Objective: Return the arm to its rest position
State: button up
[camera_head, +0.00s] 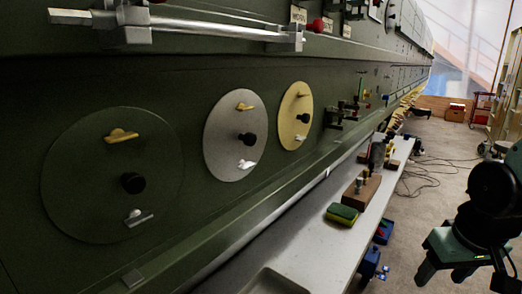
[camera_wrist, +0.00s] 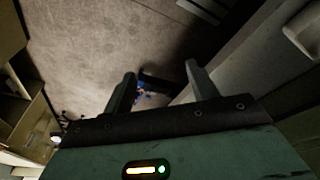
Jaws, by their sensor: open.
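My gripper (camera_head: 444,276) hangs at the lower right of the head view, pointing down, beside the white bench and apart from it. Its dark arm link shows above it. In the wrist view my gripper (camera_wrist: 163,80) has its two fingers spread, with nothing between them but the floor and some small blue items far below. Much of my arm is out of the frame, so its full posture cannot be told.
The green fuselage wall (camera_head: 200,75) with round panels fills the left. A white bench (camera_head: 290,245) below it holds a green-yellow sponge (camera_head: 342,214) and a wooden block (camera_head: 361,190). Blue items (camera_head: 370,262) sit beside the bench. Cables (camera_head: 425,178) lie on the open floor.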

jog(key=s+a+r+n+g, duration=0.1)
jog(key=s+a+n, duration=0.2)
jog(key=s+a, duration=0.3)
jog(key=s+a+r+n+g, duration=0.1)
jog(key=s+a+n, duration=0.3)
jog(key=s+a, duration=0.3)
jog(key=a, duration=0.5)
jog(key=shift+n+g+y, duration=0.3)
jog(key=shift+s+a, duration=0.1)
